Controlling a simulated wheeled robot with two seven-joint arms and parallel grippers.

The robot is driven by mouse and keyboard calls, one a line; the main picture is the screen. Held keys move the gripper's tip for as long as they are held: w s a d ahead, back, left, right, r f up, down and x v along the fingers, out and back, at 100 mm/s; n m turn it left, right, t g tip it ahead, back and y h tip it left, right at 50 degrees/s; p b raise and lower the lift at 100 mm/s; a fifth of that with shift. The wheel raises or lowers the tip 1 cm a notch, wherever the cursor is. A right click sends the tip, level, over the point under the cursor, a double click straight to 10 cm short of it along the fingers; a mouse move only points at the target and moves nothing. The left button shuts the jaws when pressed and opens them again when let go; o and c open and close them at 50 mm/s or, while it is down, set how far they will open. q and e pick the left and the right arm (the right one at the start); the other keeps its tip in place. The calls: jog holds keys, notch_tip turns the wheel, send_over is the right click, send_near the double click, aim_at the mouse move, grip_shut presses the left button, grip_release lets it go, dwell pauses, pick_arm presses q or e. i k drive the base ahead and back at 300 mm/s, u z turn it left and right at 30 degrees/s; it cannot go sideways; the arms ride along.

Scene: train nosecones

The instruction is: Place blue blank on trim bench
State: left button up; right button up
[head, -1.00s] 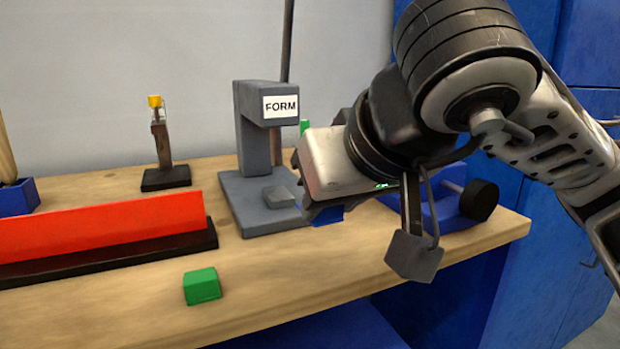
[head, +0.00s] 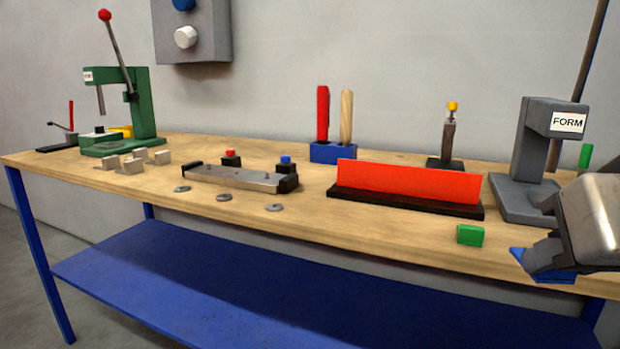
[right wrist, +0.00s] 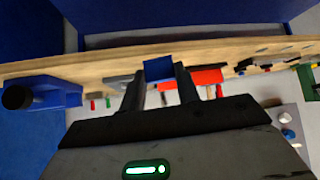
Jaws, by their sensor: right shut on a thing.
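The blue blank (head: 545,275) shows at the lower right of the head view, at the fingers of my right gripper (head: 543,256). In the right wrist view the blue blank (right wrist: 158,69) sits between the two dark fingers of my right gripper (right wrist: 157,74), which is shut on it. It is held by the front edge of a wooden-topped bench (head: 380,248); whether it touches the bench is unclear. I see no label naming a trim bench. My left gripper is not in view.
On the bench stand a grey FORM press (head: 540,150), a red strip on a black base (head: 408,182), a green block (head: 470,235), a metal fixture (head: 238,179) and a green press (head: 125,115). Several washers and pale blocks lie at left. The front strip is mostly clear.

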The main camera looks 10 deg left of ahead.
aim_at(273, 168)
jog(key=u, duration=0.05)
jog(key=k, duration=0.5)
jog(key=u, duration=1.7)
jog(key=i, duration=1.7)
jog(key=z, duration=1.15)
